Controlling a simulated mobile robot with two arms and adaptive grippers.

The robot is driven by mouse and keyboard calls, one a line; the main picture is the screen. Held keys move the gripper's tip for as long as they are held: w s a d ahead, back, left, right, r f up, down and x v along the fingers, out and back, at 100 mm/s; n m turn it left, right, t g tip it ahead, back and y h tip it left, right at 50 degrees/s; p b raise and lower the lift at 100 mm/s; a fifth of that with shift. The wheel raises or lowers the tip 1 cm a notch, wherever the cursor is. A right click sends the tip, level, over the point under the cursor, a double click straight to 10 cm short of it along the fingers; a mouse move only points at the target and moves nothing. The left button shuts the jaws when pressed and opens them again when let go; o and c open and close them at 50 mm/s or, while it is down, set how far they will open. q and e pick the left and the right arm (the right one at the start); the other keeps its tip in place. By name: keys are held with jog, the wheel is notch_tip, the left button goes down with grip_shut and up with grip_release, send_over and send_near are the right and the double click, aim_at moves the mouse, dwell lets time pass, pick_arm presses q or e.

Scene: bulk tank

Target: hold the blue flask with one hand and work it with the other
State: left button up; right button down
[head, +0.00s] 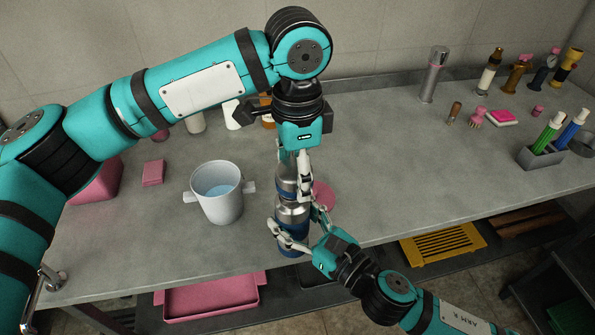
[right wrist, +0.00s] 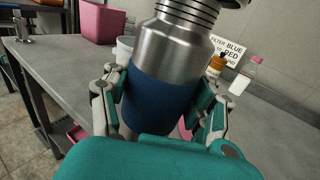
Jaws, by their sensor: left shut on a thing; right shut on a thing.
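The blue flask (head: 291,212) has a silver shoulder and a blue band. It stands near the table's front edge, about upright. My right gripper (head: 300,230) is shut on its body from the front right. In the right wrist view the flask (right wrist: 162,98) fills the middle, with my right fingers on both sides of the blue band. Ridged threads show at its neck. My left gripper (head: 294,180) comes down from above and is shut on the silver and blue top part over the flask. Whether that part touches the neck I cannot tell.
A grey two-handled pot (head: 219,204) with bluish liquid stands left of the flask. A pink disc (head: 324,194) lies close behind it on the right. The table's middle right is clear.

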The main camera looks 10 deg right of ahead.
pick_arm(q)
jog(key=shift+r, duration=2.05)
pick_arm(e)
jog(key=shift+r, duration=0.15)
pick_arm(q)
jog(key=shift+r, duration=0.1)
jog(key=shift+r+p, duration=0.2)
jog(key=shift+p, duration=0.15)
pick_arm(e)
jog(key=w+d+r+m+t+h, duration=0.15)
jog(key=d+m+h, duration=0.45)
jog(key=d, duration=0.6)
jog(key=w+d+m+t+h, duration=0.2)
jog(key=d+m+h, duration=0.2)
jog(key=d+h, duration=0.65)
pick_arm(q)
jog(key=shift+r+p, duration=0.45)
jog(key=shift+f, duration=0.1)
jog(key=shift+f+b, duration=0.45)
jog(key=shift+b, duration=0.05)
pick_arm(e)
jog(key=w+d+f+y, duration=0.1)
jog(key=w+d+f, duration=0.4)
jog(key=w+d, duration=0.4)
jog(key=shift+w+d+f+g, duration=0.15)
jog(key=shift+w+d+g, duration=0.25)
jog(key=shift+w, duration=1.8)
jog(key=shift+y, duration=0.25)
